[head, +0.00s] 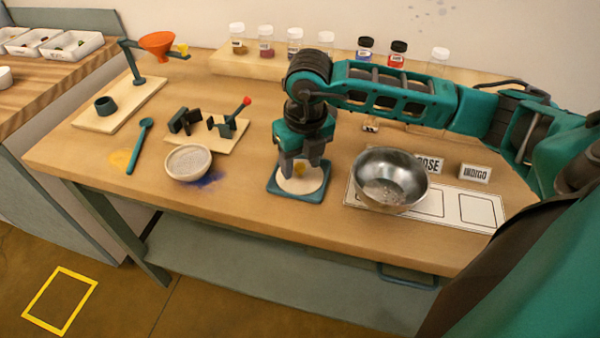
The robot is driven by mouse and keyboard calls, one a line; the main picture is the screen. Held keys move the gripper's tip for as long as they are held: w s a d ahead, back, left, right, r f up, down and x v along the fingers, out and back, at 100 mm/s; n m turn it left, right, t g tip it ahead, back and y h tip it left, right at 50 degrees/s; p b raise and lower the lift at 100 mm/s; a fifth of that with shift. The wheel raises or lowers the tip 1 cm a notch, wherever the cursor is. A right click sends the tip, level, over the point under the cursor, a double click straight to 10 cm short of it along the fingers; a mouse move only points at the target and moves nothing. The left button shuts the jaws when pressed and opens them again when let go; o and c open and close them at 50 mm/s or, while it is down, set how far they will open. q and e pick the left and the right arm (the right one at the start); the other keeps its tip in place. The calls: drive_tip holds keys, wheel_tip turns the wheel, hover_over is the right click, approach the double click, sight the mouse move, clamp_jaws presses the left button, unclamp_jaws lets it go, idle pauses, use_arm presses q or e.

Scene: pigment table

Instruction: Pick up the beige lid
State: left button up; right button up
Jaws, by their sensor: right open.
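A round, flat beige disc, which looks like the beige lid (302,186), lies on a small teal square tray (296,200) near the front middle of the table. A small yellow patch or knob shows at its centre, between my fingers. My right gripper (300,170) points straight down over the disc with its fingers apart. Its fingertips are at or just above the disc; I cannot tell whether they touch it. The gripper hides the back part of the disc. My left gripper is not in view.
A metal bowl (391,178) stands close right of the tray, on a white marked card (470,207). A beige bowl (188,163) and a teal spoon (139,146) are to the left. Several jars line the back shelf. The table's front edge (250,228) is near.

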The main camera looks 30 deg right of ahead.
clamp_jaws()
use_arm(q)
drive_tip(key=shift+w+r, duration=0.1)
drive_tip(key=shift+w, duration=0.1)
use_arm(e)
drive_tip(key=shift+r, duration=0.15)
idle(0.3)
